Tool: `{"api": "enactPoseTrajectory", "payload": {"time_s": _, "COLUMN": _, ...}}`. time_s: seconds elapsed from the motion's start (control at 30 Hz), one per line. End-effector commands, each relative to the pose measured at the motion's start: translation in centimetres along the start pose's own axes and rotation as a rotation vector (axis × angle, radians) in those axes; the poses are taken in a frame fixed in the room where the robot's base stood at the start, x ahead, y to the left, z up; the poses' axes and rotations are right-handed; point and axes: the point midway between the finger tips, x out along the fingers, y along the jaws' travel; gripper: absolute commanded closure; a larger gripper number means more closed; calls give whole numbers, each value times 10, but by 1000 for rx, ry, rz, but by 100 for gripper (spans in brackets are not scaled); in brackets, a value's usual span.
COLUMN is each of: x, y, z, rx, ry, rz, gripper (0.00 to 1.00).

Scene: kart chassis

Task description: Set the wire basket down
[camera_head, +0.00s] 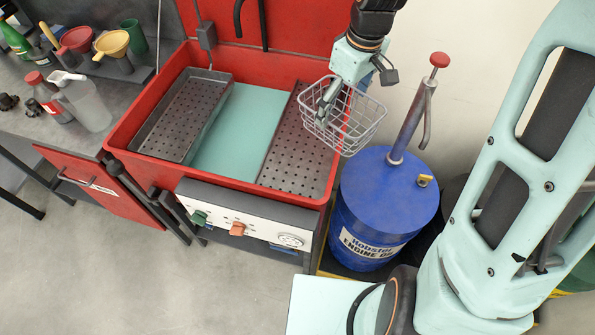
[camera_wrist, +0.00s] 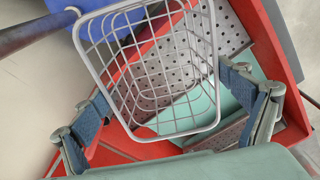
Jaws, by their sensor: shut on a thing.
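The wire basket (camera_head: 352,125) is a silver-grey open mesh basket. My gripper (camera_head: 331,100) is shut on it, and it hangs in the air, slightly tilted. In the head view the basket appears over the right rim of the red wash basin (camera_head: 119,141) and beside the blue drum. In the wrist view the basket (camera_wrist: 150,72) lies between the two blue-padded fingers of my gripper (camera_wrist: 165,92), with perforated metal and the red rim behind it. Part of the basket is hidden by my gripper in the head view.
The basin holds a raised perforated tray (camera_head: 182,115), a pale green floor (camera_head: 240,125) and a perforated shelf (camera_head: 300,150). A blue oil drum (camera_head: 385,200) with an upright red-topped pump (camera_head: 415,110) stands close on the right. Bottles (camera_head: 85,100) and funnels stand on the left bench.

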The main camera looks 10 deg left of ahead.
Motion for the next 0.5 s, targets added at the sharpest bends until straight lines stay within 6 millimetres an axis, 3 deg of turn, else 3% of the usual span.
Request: {"api": "enactPoseTrajectory", "payload": {"time_s": 0.5, "x": 28, "y": -112, "z": -92, "rx": -1195, "ry": 2, "rz": -147, "gripper": 58}}
